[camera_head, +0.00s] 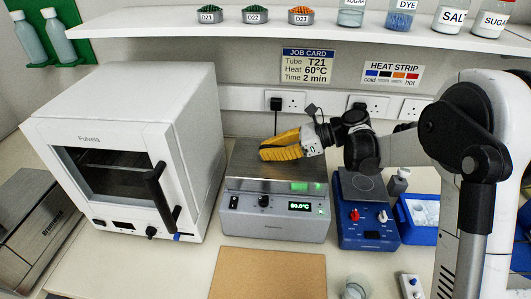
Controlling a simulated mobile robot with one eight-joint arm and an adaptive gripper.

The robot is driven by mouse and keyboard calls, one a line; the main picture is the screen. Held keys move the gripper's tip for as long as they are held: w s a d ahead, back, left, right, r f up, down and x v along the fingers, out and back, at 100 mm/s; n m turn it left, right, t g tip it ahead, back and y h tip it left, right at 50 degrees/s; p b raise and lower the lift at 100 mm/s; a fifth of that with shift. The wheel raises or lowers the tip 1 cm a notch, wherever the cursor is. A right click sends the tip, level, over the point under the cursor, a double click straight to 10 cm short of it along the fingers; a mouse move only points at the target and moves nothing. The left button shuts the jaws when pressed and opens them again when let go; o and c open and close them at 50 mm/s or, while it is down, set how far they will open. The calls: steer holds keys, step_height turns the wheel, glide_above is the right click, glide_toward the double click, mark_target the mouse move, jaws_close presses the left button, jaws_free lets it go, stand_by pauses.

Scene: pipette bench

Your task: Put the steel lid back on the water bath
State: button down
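The water bath (274,221) is a grey box in the middle of the bench, its green display reading about 60.0°C. A flat steel surface that looks like the steel lid (245,172) covers its top; I cannot tell whether it is fully seated. A green glint shows on the front right of the steel. My gripper (270,153), with yellow ribbed fingers, is over the rear middle of the bath and points left. It hides part of the steel behind it. I cannot tell whether its fingers are apart or touch or hold the lid.
A white oven (120,145) stands close on the left, and a blue hotplate device (368,227) with red and white knobs close on the right. A brown board (267,275) lies in front. A shelf (330,27) with jars and dishes runs above. A glass beaker (356,288) stands front right.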

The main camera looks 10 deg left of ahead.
steer(key=shift+r, duration=0.1)
steer(key=shift+f, duration=0.3)
steer(key=c, duration=1.6)
jaws_free()
steer(key=shift+r, duration=0.1)
